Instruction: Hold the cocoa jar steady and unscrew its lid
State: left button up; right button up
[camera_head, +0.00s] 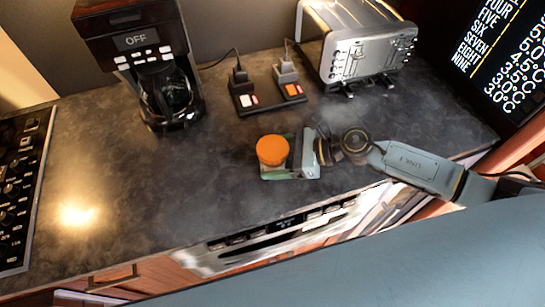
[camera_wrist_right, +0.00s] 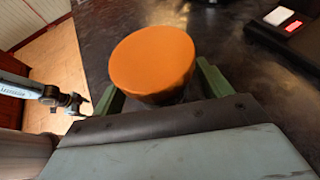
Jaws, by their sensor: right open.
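The cocoa jar's orange lid (camera_head: 271,150) shows from above on the dark counter, left of my right gripper (camera_head: 281,160). In the right wrist view the lid (camera_wrist_right: 153,60) is large and near. Only a dark strip of the jar's body shows under it. The right gripper's green fingers (camera_wrist_right: 160,88) are open and reach along both sides of the jar. Whether they touch it cannot be told. The lid sits on the jar. An arm, likely my left one, shows at the left edge of the right wrist view. Its gripper cannot be made out clearly.
A coffee maker (camera_head: 145,62) stands at the back left and a toaster (camera_head: 358,45) at the back right. Between them is a black base (camera_head: 268,101) with two switches. A stove (camera_head: 20,190) is at far left. The counter (camera_head: 150,200) left of the jar is clear.

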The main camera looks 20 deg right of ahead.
jog(key=shift+w+a+f, duration=0.15)
jog(key=shift+a, duration=0.2)
jog(key=c, duration=1.2)
notch_tip(320, 180, up, 18)
jog(key=p, duration=0.3)
